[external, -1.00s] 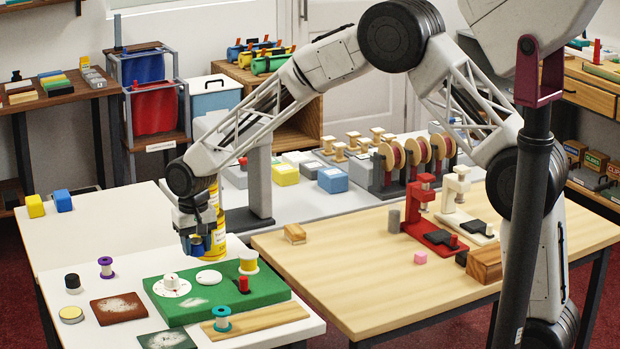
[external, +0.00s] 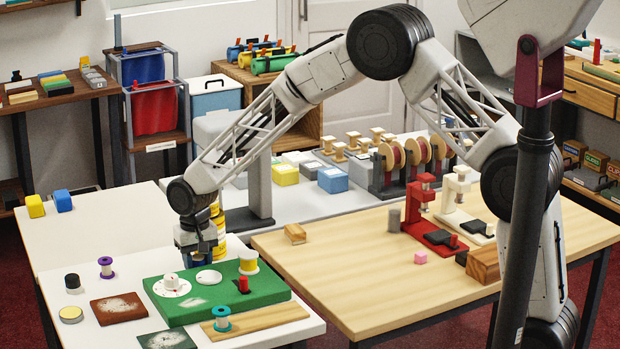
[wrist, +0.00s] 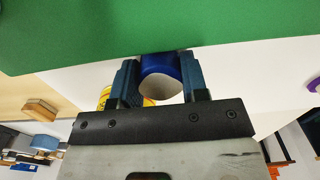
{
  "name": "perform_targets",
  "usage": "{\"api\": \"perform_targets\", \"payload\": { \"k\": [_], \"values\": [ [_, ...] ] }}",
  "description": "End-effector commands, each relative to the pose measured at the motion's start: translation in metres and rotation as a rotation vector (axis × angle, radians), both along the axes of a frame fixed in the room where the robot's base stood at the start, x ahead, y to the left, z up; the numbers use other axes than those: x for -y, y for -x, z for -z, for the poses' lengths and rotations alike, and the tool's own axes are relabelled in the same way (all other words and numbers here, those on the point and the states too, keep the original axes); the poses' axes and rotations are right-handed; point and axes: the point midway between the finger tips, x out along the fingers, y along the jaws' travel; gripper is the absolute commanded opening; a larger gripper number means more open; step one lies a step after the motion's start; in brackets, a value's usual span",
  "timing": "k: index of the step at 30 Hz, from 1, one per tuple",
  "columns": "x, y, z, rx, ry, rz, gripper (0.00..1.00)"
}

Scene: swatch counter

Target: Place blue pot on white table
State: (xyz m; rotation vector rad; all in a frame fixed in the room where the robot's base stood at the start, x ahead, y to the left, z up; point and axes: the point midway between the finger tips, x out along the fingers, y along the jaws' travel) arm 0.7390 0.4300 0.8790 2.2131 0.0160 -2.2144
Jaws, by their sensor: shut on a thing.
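My gripper (wrist: 160,82) is shut on a blue pot (wrist: 158,67), which sits between the two fingers with a pale round area facing the camera. In the external view my gripper (external: 200,258) hangs just behind the green board, over the white table (external: 130,255). The pot cannot be made out clearly there, and whether it touches the table is hard to tell. White tabletop also shows around the fingers in the wrist view (wrist: 240,70).
The green board (external: 185,312) carries a white dial, a white disc, a yellow spool and a red peg. A yellow can (external: 220,240) stands close behind my gripper. A purple spool (external: 106,268) and black-topped jar (external: 73,284) stand left. White surface left of the gripper is clear.

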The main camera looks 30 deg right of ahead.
Motion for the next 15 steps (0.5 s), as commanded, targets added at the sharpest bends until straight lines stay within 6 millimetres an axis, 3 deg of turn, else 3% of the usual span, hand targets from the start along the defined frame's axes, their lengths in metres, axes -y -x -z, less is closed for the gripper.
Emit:
{"api": "perform_targets", "payload": {
  "k": [5, 6, 10, 15],
  "values": [
    [0.0000, 0.0000, 0.0029, 0.000, 0.000, 0.000, 0.14],
    [0.0000, 0.0000, 0.0027, 0.000, 0.000, 0.000, 0.46],
    [0.0000, 0.0000, 0.0026, 0.000, 0.000, 0.000, 0.65],
    [0.0000, 0.0000, 0.0026, 0.000, 0.000, 0.000, 0.67]
  ]
}}
